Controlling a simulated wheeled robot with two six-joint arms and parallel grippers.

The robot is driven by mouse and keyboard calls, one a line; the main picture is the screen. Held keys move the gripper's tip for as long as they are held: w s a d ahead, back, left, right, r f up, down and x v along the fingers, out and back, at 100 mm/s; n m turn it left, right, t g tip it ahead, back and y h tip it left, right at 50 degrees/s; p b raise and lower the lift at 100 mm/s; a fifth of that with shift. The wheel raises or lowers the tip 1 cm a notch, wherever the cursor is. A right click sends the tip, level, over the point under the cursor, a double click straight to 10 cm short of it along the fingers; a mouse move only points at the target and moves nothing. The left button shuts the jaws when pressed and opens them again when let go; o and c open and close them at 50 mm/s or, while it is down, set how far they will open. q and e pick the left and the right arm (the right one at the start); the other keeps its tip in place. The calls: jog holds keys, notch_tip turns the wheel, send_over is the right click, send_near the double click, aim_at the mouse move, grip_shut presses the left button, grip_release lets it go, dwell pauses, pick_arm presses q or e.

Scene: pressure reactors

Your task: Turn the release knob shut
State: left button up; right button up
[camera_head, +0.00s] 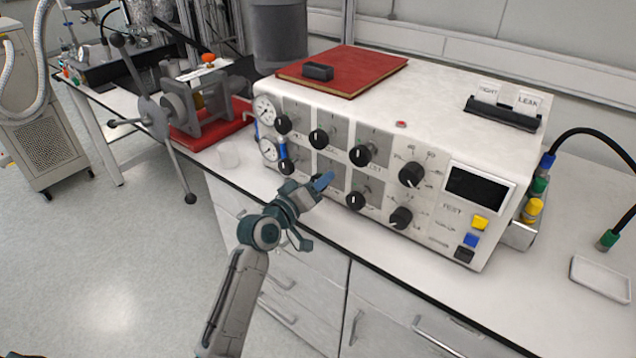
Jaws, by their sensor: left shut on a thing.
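The white control box (440,100) stands on the bench, its front panel carrying two rows of black knobs. My left gripper (318,187) is at the lower row, second place from the left, its blue-tipped fingers against the panel. It is shut on a knob there, which the fingers hide almost wholly, so its pointer angle cannot be read. The panel lettering is too small to tell which knob is the release knob. The lower-row neighbours are a left knob (286,166) and a right knob (355,200). My right gripper is out of view.
Two gauges (264,110) sit at the panel's left end. A display (478,188) and coloured buttons (480,222) are at its right. A clear cup (228,154) and a clamp device on a red base (205,135) stand to the left. A white tray (600,278) lies right.

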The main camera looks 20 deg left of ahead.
pick_arm(q)
jog(key=o, duration=1)
jog(key=shift+f, duration=0.1)
jog(key=shift+c, duration=0.2)
jog(key=shift+s+a, duration=0.15)
jog(key=shift+s, duration=0.2)
jog(key=b+v, duration=0.1)
jog(key=v, duration=0.9)
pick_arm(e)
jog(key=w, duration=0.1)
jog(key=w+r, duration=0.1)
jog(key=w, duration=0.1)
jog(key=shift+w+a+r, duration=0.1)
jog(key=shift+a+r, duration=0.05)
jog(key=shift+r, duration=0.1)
